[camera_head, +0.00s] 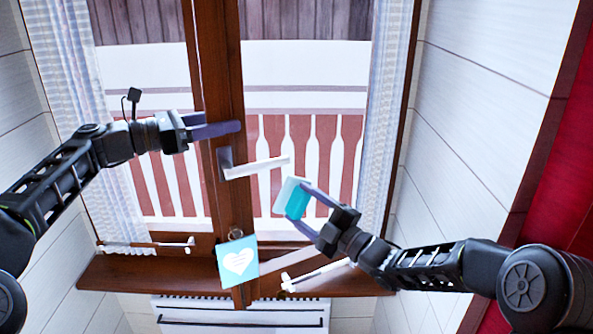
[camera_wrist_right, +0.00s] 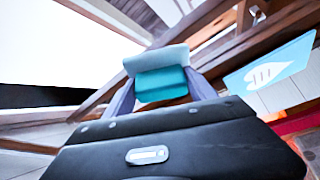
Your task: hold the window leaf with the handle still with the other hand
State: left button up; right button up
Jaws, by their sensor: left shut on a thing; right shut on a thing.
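The window leaf with the handle is the right-hand one, with a brown wooden stile (camera_head: 224,80) and a pale lever handle (camera_head: 258,167) pointing right. My left gripper (camera_head: 222,129) comes in from the left and is shut on the stile just above the handle; one finger lies across the wood's face, and the exact contact is partly hidden. My right gripper (camera_head: 298,210) is shut on a teal and white sponge (camera_head: 296,198), held right of and below the handle, in front of the glass. The sponge also shows between the fingers in the right wrist view (camera_wrist_right: 162,84).
A teal sign with a white heart (camera_head: 238,262) hangs low on the stile. Below are a brown sill (camera_head: 150,274), white-ended stays (camera_head: 312,276) and a radiator (camera_head: 240,318). Curtains (camera_head: 390,90) flank the window; a red drape (camera_head: 560,180) is at far right.

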pick_arm(q)
jog(key=shift+d+f, duration=0.15)
jog(key=shift+f, duration=0.05)
pick_arm(e)
jog(key=shift+w+a, duration=0.4)
jog(key=shift+w, duration=0.35)
jog(key=shift+w+a, duration=0.35)
jog(key=shift+w, duration=0.35)
dwell(0.9)
pick_arm(q)
jog(key=shift+s+d, duration=0.1)
jog(key=shift+s, duration=0.05)
pick_arm(e)
jog(key=shift+w, duration=0.1)
dwell(0.4)
pick_arm(q)
jog(key=shift+r, duration=0.1)
jog(key=shift+s+r, duration=0.15)
jog(key=shift+r, duration=0.05)
pick_arm(e)
jog(key=d, duration=0.1)
jog(key=w+d+f, duration=0.1)
jog(key=shift+d, duration=0.3)
pick_arm(q)
jog(key=shift+r, duration=0.1)
